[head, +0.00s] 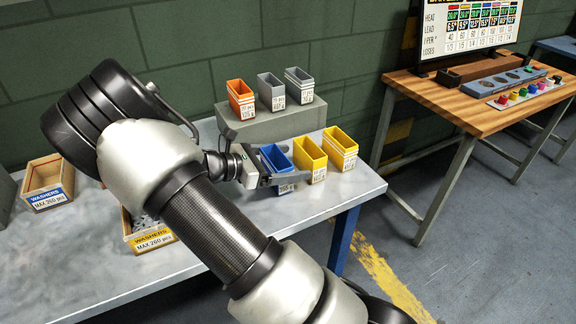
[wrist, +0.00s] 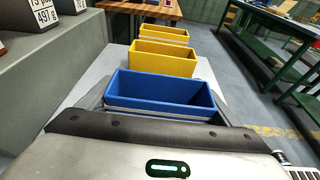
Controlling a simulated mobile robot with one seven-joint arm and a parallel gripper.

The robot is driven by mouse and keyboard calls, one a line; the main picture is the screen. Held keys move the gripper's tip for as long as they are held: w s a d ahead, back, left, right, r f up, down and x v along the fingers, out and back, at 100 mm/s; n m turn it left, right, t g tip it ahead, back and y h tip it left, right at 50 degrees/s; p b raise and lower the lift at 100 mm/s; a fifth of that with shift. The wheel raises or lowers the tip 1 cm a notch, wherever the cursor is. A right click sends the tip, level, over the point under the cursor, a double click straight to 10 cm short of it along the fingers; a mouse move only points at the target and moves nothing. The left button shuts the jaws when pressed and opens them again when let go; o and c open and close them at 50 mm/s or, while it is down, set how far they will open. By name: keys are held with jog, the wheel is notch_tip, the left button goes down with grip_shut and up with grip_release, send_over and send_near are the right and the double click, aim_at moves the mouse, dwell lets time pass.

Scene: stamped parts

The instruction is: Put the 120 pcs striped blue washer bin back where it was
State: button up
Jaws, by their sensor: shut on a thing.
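A blue bin (head: 276,158) with a pale stripe and a white label is at the front left of the bin group on the grey table. The label's count is too small to read surely. In the wrist view the blue bin (wrist: 160,92) is close in front of my gripper, and its inside looks empty. My gripper (head: 264,180) is shut on the blue bin, with its fingers at the bin's sides. I cannot tell whether the bin touches the tabletop.
Two yellow bins (head: 309,160) (head: 340,149) stand right of the blue one. An orange bin (head: 240,99) and two grey bins (head: 271,92) (head: 299,86) sit on a raised grey block (head: 268,126) behind. Washer trays (head: 48,184) (head: 148,238) lie left. A wooden bench (head: 480,115) stands right.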

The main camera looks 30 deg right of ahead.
aim_at(268, 164)
jog(key=shift+f, duration=0.25)
jog(key=o, duration=1.7)
jog(key=shift+c, duration=0.2)
jog(key=shift+a+r, duration=0.25)
jog(key=shift+a, duration=0.05)
jog(key=p+v, duration=0.2)
jog(key=v, duration=0.9)
jog(key=s+a+r+m+t+y, duration=0.1)
jog(key=s+r+m+t+y, duration=0.1)
jog(key=s+r+m+y, duration=0.5)
jog(key=s+a+r+m+t+y, duration=0.2)
jog(key=s+r+m+y, duration=0.5)
jog(key=s, duration=0.8)
notch_tip(268, 164, up, 3)
jog(key=m+t, duration=0.1)
jog(key=m, duration=0.3)
jog(key=shift+s+f+y, duration=0.2)
jog(key=shift+s+y, duration=0.1)
jog(key=shift+a, duration=0.15)
